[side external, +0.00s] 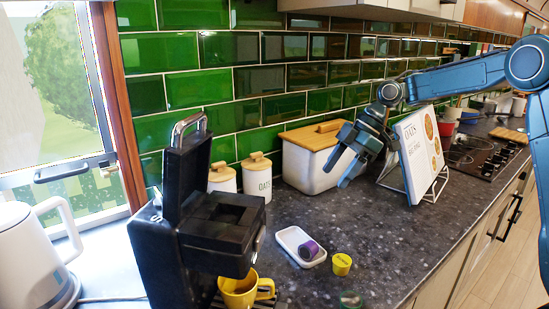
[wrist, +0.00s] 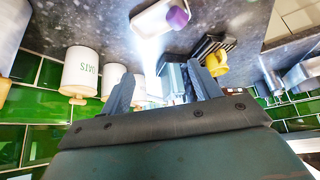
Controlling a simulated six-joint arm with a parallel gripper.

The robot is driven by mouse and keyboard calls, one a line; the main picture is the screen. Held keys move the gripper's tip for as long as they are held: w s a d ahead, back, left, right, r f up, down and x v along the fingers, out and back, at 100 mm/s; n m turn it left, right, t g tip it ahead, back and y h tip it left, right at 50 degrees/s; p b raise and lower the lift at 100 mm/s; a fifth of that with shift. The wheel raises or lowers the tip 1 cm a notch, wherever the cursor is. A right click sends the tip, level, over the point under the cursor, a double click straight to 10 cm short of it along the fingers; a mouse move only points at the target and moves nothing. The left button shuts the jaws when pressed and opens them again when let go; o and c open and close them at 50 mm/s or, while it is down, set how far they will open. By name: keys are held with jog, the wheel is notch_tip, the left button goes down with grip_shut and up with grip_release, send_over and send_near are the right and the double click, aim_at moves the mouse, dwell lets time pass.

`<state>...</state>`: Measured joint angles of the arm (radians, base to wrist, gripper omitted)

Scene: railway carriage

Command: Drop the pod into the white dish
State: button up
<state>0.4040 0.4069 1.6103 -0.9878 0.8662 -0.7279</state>
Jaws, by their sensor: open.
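The white dish (side external: 287,236) lies on the dark counter, right of the black coffee machine. A purple pod (side external: 309,250) lies on its side at the dish's right end, apparently within the rim. The dish (wrist: 148,22) and the purple pod (wrist: 178,17) also show at the top of the wrist view. A yellow pod (side external: 341,264) stands on the counter just right of the dish, and a green pod (side external: 350,299) is at the bottom picture edge. My gripper (side external: 337,173) is open and empty, above and behind the dish; its spread fingers (wrist: 164,84) show in the wrist view.
The coffee machine (side external: 190,232) has its lid raised, with a yellow mug (side external: 240,290) under it. White canisters (side external: 257,177) and a bread bin (side external: 308,165) line the green tiles. A recipe book (side external: 420,155) stands near my gripper. Counter right of the dish is mostly clear.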

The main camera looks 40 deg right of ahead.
jog(key=shift+v, duration=0.9)
jog(key=s+a+r+m+t+h, duration=0.1)
jog(key=s+a+r+m+h, duration=0.2)
jog(key=s, duration=0.4)
jog(key=s+a+r+m+t+h, duration=0.1)
jog(key=s+a+r+m, duration=0.2)
jog(key=s, duration=0.4)
jog(key=s+d+f+m+h, duration=0.1)
jog(key=s+f+m, duration=0.1)
jog(key=s, duration=0.5)
jog(key=s+d+f+m+t+h, duration=0.1)
jog(key=s+f+m, duration=0.2)
jog(key=s+m, duration=0.2)
jog(key=s, duration=0.2)
jog(key=shift+s+d+m, duration=0.2)
jog(key=shift+s+m, duration=0.1)
